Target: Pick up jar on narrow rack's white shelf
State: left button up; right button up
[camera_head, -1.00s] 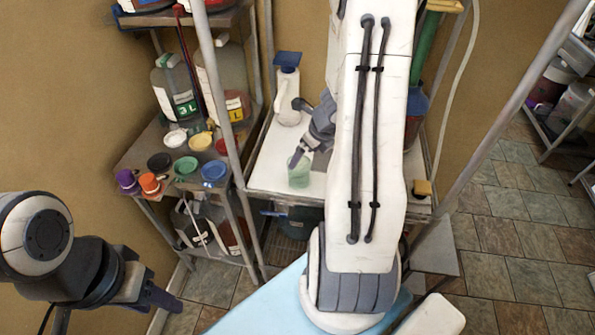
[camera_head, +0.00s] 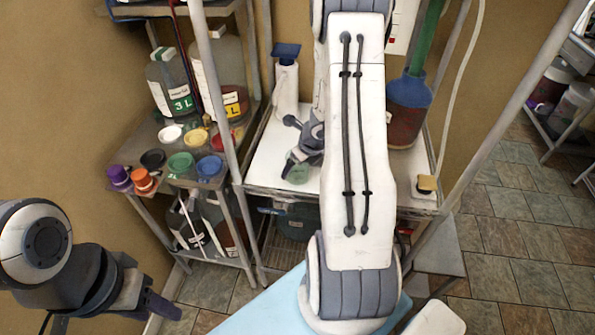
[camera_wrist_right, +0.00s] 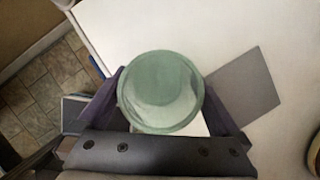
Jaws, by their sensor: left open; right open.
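A small green-tinted glass jar (camera_head: 297,172) stands on the white shelf (camera_head: 272,150) of the narrow rack. In the right wrist view the jar (camera_wrist_right: 160,92) is seen from above, between the two dark fingers of my right gripper (camera_wrist_right: 165,110). The fingers lie on either side of it, and I cannot tell whether they touch it. In the head view my right gripper (camera_head: 291,150) is just above and beside the jar and partly hides it. My left gripper (camera_head: 160,302) is open and empty at the lower left, well away from the shelf.
A white bottle with a blue top (camera_head: 286,85) stands behind the jar. A blue-and-red vessel (camera_head: 407,110) stands right of my arm. Left is a rack with coloured lids (camera_head: 180,165) and large bottles (camera_head: 172,85). A metal post (camera_head: 222,90) stands between.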

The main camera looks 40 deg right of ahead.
jog(key=c, duration=1.3)
